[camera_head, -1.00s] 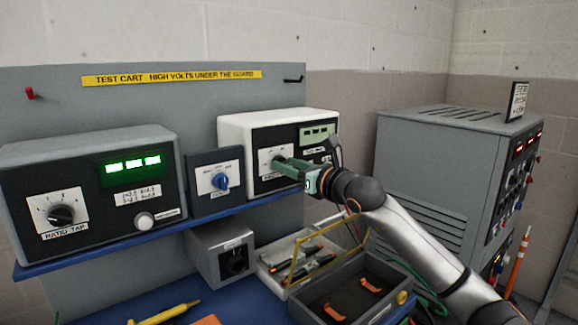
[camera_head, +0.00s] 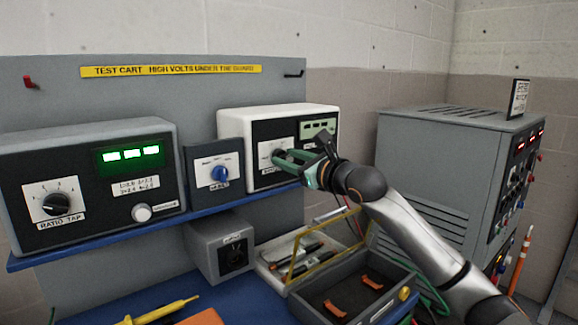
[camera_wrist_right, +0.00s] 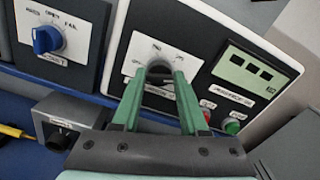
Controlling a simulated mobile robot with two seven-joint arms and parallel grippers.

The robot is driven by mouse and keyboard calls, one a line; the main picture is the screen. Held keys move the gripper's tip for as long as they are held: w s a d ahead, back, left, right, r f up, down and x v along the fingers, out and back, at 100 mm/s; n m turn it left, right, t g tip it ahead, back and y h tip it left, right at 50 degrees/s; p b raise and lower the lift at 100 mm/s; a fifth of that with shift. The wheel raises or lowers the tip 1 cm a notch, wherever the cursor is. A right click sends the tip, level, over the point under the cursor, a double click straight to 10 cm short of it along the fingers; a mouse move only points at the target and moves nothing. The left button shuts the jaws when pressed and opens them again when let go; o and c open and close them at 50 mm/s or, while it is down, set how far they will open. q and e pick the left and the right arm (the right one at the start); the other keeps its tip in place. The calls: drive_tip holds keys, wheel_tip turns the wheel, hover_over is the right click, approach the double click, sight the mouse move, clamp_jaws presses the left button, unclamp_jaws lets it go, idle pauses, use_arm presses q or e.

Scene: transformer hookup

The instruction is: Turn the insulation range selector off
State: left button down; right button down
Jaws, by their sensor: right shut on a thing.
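The insulation tester is a white box with a black front (camera_head: 270,117) on the blue shelf. Its white dial plate (camera_wrist_right: 147,48) and small green display (camera_head: 318,127) show. My right gripper (camera_head: 281,158) reaches in from the right. In the right wrist view its two green fingers (camera_wrist_right: 159,82) are on either side of the dark range selector knob (camera_wrist_right: 160,70), gripping it. The fingers hide most of the knob, so its exact pointer position is not clear. My left gripper is not in view.
Left of the tester is a small panel with a blue knob (camera_head: 219,174), then a grey ratio unit (camera_head: 90,143). Below are a grey box (camera_head: 205,240) and an open case (camera_head: 345,272). A grey cabinet (camera_head: 440,135) stands right. Red and green buttons (camera_wrist_right: 232,127) sit near my fingers.

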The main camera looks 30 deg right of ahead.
drive_tip(key=n+b, duration=0.1)
drive_tip(key=n, duration=0.2)
drive_tip(key=shift+f+n+b, duration=0.15)
drive_tip(key=shift+n+b, duration=0.2)
drive_tip(key=shift+n, duration=0.05)
drive_tip(key=shift+a+n+b, duration=0.1)
drive_tip(key=shift+n+b, duration=0.2)
drive_tip(key=shift+n, duration=1.5)
drive_tip(key=n+b, duration=0.1)
drive_tip(key=n, duration=0.3)
drive_tip(key=shift+n, duration=0.3)
use_arm(q)
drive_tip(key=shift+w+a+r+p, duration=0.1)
drive_tip(key=shift+p, duration=1.85)
use_arm(e)
drive_tip(key=shift+f+n, duration=0.15)
drive_tip(key=shift+n, duration=4.9)
drive_tip(key=shift+f+n, duration=0.15)
drive_tip(key=shift+n, duration=4.9)
